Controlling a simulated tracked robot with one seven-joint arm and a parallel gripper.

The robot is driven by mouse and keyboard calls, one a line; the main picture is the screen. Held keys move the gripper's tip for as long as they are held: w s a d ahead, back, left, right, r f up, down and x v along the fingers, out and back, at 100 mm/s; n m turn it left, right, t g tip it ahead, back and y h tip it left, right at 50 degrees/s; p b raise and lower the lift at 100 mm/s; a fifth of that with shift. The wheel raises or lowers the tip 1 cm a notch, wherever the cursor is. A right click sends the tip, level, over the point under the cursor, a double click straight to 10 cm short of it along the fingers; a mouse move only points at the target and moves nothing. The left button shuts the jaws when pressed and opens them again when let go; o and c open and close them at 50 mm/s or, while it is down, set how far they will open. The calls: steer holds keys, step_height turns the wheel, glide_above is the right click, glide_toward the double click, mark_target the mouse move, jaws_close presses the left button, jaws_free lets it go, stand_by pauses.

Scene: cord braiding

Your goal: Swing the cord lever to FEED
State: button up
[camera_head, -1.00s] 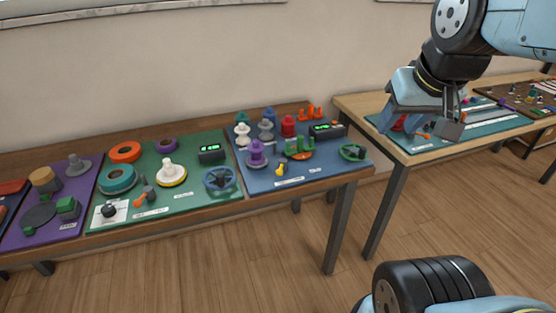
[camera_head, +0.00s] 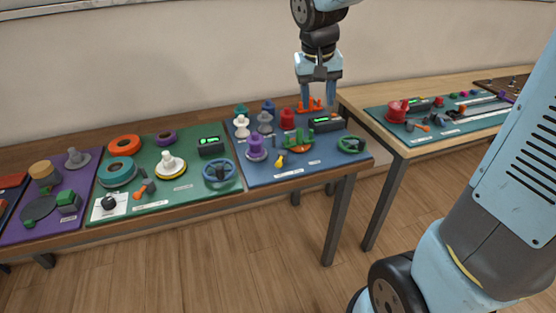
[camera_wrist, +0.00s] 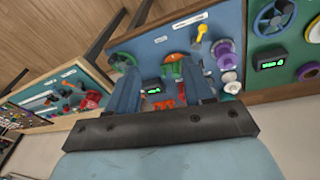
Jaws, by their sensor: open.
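A small yellow lever (camera_head: 281,160) stands near the front edge of the blue board (camera_head: 262,178); it also shows in the wrist view (camera_wrist: 202,33). Other small levers with orange handles sit on the green board (camera_head: 140,198) and on the teal board at the right (camera_head: 422,127). The labels are too small to read, so I cannot tell which lever is the cord lever or where FEED is. My gripper (camera_head: 318,108) is open and empty, fingers down, over the back right of the blue board near an orange forked part (camera_head: 308,104). The yellow lever is apart from it, nearer the front left.
The blue board holds purple, white, grey and red spools, a green-and-orange part (camera_head: 298,141), a display box (camera_head: 324,125) and a green handwheel (camera_head: 351,145). Green and purple boards lie to the left. A second table (camera_head: 400,146) stands to the right, past a gap.

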steer(key=w+a+f+g+h, duration=0.1)
steer(key=w+a+f+g, duration=0.1)
steer(key=w+a+f, duration=0.8)
steer(key=shift+n, duration=0.3)
steer(key=f, duration=0.5)
steer(key=s+f, duration=0.1)
steer(key=f, duration=0.4)
steer(key=d+f, duration=0.1)
steer(key=f, duration=0.5)
steer(key=shift+s, duration=0.3)
steer(key=shift+r, duration=0.1)
steer(key=shift+c, duration=0.4)
